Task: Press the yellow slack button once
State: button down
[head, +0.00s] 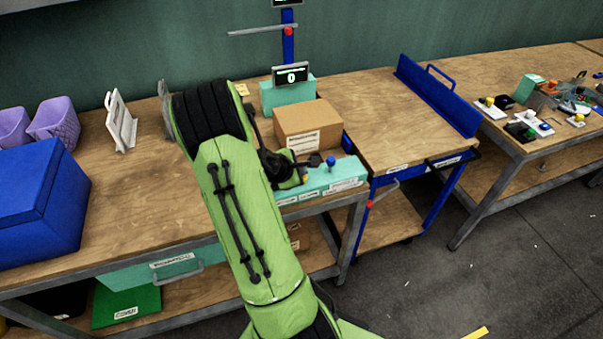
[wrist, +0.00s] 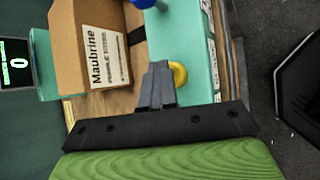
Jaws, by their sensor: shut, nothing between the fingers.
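The yellow button (wrist: 179,74) sits on the teal control panel (wrist: 190,30) in the wrist view, just right of my fingertips and partly hidden by them. In the head view a small yellow part of it (head: 303,177) shows beside my gripper. My gripper (wrist: 160,68) is shut and empty, with its fingers over the panel's edge area next to the button. Whether the fingertips touch the button, I cannot tell. In the head view my gripper (head: 312,160) is small and dark above the panel (head: 335,175).
A blue button (head: 331,161) stands on the same panel, close to my fingers. A cardboard box (head: 307,124) is behind the panel. A display (head: 291,75) reads 0. A blue-framed cart (head: 400,125) stands at the right; a blue bin (head: 40,205) is at the left.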

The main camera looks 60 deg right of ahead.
jog(key=shift+r+p, duration=0.75)
jog(key=shift+r, duration=0.3)
notch_tip(320, 180, up, 5)
jog(key=p, duration=0.4)
dwell(0.4)
